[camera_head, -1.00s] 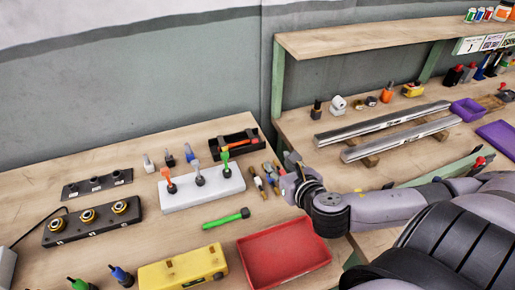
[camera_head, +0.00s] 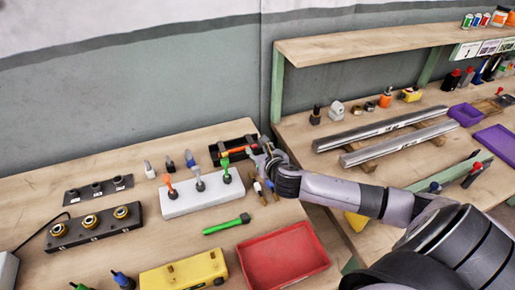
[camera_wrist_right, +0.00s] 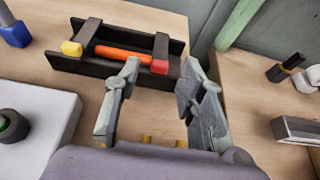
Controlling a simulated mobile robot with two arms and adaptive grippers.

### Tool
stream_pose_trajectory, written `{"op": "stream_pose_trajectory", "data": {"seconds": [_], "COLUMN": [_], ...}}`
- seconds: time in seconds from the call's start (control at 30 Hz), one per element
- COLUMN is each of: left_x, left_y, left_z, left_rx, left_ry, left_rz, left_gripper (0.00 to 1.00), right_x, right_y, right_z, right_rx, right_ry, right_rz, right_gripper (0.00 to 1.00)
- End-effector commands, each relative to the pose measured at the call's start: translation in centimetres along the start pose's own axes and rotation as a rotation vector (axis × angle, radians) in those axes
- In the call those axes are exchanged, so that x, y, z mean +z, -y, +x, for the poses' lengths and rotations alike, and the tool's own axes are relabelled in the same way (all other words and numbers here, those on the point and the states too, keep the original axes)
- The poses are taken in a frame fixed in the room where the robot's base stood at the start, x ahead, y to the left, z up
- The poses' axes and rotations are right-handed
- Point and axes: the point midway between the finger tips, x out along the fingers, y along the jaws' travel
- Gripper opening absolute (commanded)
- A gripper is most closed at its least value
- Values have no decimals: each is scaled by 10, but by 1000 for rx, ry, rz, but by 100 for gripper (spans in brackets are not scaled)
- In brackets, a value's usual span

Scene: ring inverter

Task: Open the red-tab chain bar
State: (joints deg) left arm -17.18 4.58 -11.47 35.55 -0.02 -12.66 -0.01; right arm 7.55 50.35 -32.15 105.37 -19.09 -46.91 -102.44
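A black open-topped holder (camera_head: 216,155) stands at the back of the left bench. An orange bar (camera_wrist_right: 122,53) lies across it, with a red tab (camera_wrist_right: 159,67) at its right end. A yellow block (camera_wrist_right: 72,48) sits at the holder's left end. My right gripper (camera_head: 264,152) is beside the holder's right end in the head view and partly covers it. In the right wrist view its two fingers (camera_wrist_right: 161,72) are apart, with nothing between them, and point at the red tab. I cannot tell whether they touch it. My left gripper is not in view.
A white block (camera_head: 190,203) with orange, grey and green-topped pieces stands just in front of the holder. A green-handled tool (camera_head: 226,224), a red tray (camera_head: 282,258) and a yellow box (camera_head: 185,273) lie nearer. Metal rails (camera_head: 380,128) lie on the right bench.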

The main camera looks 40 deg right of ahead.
Motion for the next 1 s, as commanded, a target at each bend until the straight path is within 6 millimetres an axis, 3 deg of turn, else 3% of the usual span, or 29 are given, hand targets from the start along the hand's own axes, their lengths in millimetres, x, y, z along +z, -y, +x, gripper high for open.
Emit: {"op": "stream_pose_trajectory", "data": {"seconds": [0.43, 1.0], "left_x": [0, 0], "left_y": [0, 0], "left_z": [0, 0], "left_rx": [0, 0], "left_ry": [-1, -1], "left_rz": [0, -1], "left_gripper": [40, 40], "right_x": [0, 0], "right_y": [0, 0], "right_z": [9, 8], "right_rx": [1, 1], "right_ry": [0, 0], "right_rz": [-1, -1], "right_gripper": [36, 0]}}
